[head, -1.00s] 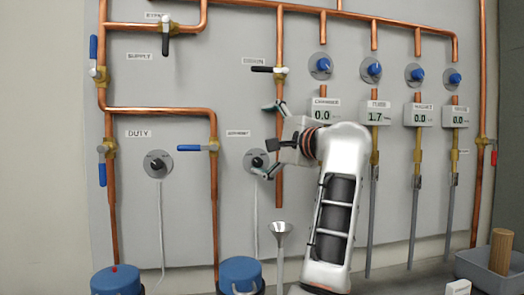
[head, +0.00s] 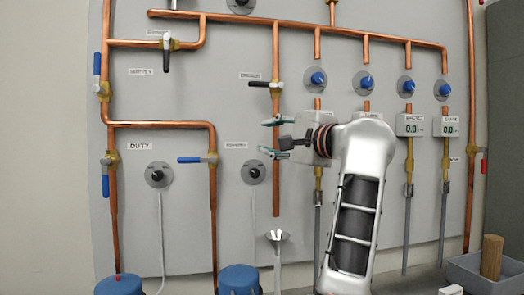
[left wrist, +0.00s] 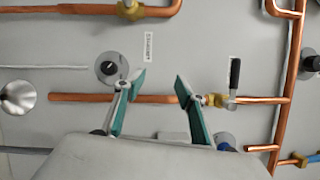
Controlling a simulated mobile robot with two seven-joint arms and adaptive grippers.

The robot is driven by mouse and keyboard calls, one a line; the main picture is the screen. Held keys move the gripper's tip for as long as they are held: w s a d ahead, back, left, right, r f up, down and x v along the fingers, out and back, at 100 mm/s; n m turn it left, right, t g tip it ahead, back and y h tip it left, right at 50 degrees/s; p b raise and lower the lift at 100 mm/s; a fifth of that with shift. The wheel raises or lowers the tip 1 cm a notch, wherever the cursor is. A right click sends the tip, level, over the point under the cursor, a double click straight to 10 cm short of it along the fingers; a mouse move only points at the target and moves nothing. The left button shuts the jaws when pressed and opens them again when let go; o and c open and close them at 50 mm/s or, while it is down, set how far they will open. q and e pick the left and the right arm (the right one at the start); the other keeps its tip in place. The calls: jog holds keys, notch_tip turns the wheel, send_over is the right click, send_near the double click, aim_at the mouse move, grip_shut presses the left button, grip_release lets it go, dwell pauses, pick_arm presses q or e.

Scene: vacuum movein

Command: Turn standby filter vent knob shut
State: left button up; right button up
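The standby vent knob (head: 253,172) is a small black knob on a round grey plate, below a small label on the wall panel. It also shows in the left wrist view (left wrist: 111,68), left of the fingers. Its exact pointer angle is too small to read. My left gripper (head: 272,137) is above and slightly right of the knob in the head view. Its two teal-padded fingers are apart with nothing between them, as the left wrist view (left wrist: 161,84) also shows. The fingers do not appear to touch the knob. My right gripper is not in view.
A similar duty knob (head: 158,174) sits to the left. A copper pipe (head: 276,190) runs close right of the standby knob, with a black-handled valve (head: 265,84) above. A blue-handled valve (head: 195,160) is to the left. A funnel (head: 277,237) stands below.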

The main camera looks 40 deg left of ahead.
pick_arm(q)
jog(key=d+f, duration=0.1)
jog(key=d, duration=0.1)
jog(key=d+f, duration=0.1)
jog(key=shift+s+d+f, duration=0.25)
jog(key=shift+d+f, duration=0.1)
dwell(0.3)
dwell(0.4)
